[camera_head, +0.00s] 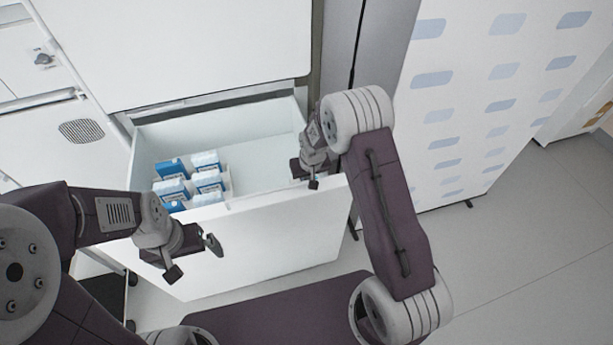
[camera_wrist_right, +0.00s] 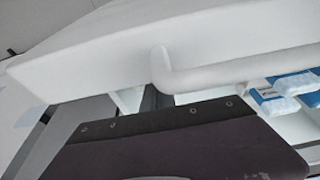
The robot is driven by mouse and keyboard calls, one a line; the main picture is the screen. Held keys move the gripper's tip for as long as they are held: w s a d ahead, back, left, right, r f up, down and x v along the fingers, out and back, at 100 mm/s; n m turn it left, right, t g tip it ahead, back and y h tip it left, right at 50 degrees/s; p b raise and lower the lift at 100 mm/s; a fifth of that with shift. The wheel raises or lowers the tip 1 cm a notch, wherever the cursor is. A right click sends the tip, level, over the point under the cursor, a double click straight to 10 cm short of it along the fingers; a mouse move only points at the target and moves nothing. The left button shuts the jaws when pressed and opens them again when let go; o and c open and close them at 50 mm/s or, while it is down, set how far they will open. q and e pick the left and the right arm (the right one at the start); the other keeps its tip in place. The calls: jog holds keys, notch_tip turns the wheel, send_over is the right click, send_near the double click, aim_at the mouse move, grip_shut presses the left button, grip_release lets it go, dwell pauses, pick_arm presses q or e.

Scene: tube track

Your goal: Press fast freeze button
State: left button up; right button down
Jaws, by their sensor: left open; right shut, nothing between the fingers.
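No button marked fast freeze can be made out in either view. The white freezer (camera_head: 190,50) stands at the back with its deep white drawer (camera_head: 270,240) pulled open. My left gripper (camera_head: 193,259) is open and empty in front of the drawer's front panel, towards its left side. My right gripper (camera_head: 313,184) is shut and empty at the drawer's front rim, near its right end; whether it touches the rim I cannot tell. The right wrist view shows a white bar (camera_wrist_right: 235,76) close to the camera; the right fingertips are not clear there.
Several blue and white boxes (camera_head: 175,188) sit in the left of the drawer; some show in the right wrist view (camera_wrist_right: 275,104). A white cabinet (camera_head: 500,100) with blue patches stands at right. The grey floor (camera_head: 530,260) at right is clear.

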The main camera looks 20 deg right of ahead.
jog(key=p+v, duration=0.1)
jog(key=v, duration=0.1)
jog(key=w+p+v, duration=0.1)
jog(key=v, duration=0.2)
jog(key=shift+w+r, duration=0.1)
pick_arm(q)
jog(key=r, duration=0.1)
jog(key=r+p, duration=0.1)
jog(key=r, duration=0.2)
jog(key=shift+s+a+r, duration=0.1)
jog(key=shift+s+r, duration=0.25)
pick_arm(e)
jog(key=v, duration=0.8)
jog(key=shift+r, duration=0.3)
